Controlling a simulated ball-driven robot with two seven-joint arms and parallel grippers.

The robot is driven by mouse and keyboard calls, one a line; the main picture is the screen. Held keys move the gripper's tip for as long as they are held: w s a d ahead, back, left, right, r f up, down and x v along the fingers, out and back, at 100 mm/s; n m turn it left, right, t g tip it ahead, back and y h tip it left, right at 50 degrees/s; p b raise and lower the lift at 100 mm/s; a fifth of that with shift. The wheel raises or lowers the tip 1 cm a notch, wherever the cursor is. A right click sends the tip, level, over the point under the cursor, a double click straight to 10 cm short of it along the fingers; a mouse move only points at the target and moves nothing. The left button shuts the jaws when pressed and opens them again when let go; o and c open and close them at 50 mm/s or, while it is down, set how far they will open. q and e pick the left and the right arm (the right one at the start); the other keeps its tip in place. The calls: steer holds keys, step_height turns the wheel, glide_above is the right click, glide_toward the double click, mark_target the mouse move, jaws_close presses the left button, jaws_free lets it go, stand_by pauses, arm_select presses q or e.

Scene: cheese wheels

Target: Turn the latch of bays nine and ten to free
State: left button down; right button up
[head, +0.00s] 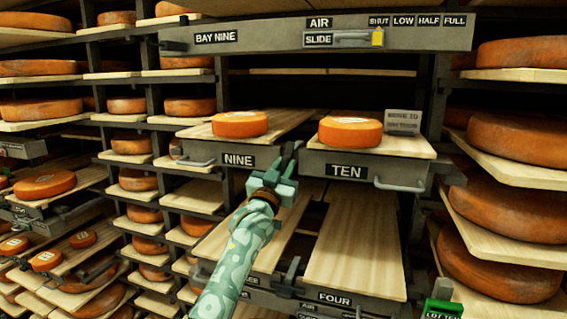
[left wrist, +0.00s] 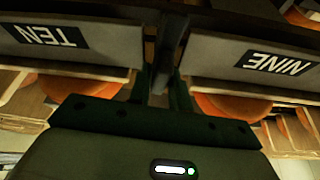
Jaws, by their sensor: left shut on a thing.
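The latch (head: 297,148) is a dark bar between the shelf front marked NINE (head: 238,160) and the one marked TEN (head: 346,171). My left gripper (head: 285,168) reaches up to it from below and is shut on it. In the left wrist view, which is upside down, the dark latch (left wrist: 167,55) stands between the two fingers (left wrist: 161,95). It runs roughly along the gap between the fronts, and its exact angle is hard to tell. The fingers hide part of it. My right gripper is not in view.
An orange cheese wheel (head: 240,123) lies on the nine board and another (head: 350,131) on the ten board, beside a grey sign (head: 403,122). Handles (head: 399,185) stick out of the fronts. Above is the bay nine air panel (head: 330,38) with its slide. Wooden boards (head: 355,240) lie below.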

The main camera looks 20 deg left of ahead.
arm_select(q)
steer(key=shift+f+n+y+p, duration=0.1)
steer(key=shift+n+y+p, duration=0.25)
steer(key=shift+n+y, duration=0.4)
steer(key=shift+n, duration=0.45)
steer(key=c, duration=1.4)
jaws_free()
steer(key=shift+o, duration=0.2)
steer(key=b+v, duration=0.3)
steer(key=v, duration=1.3)
steer(key=shift+b, duration=0.35)
steer(key=shift+s+f, duration=0.1)
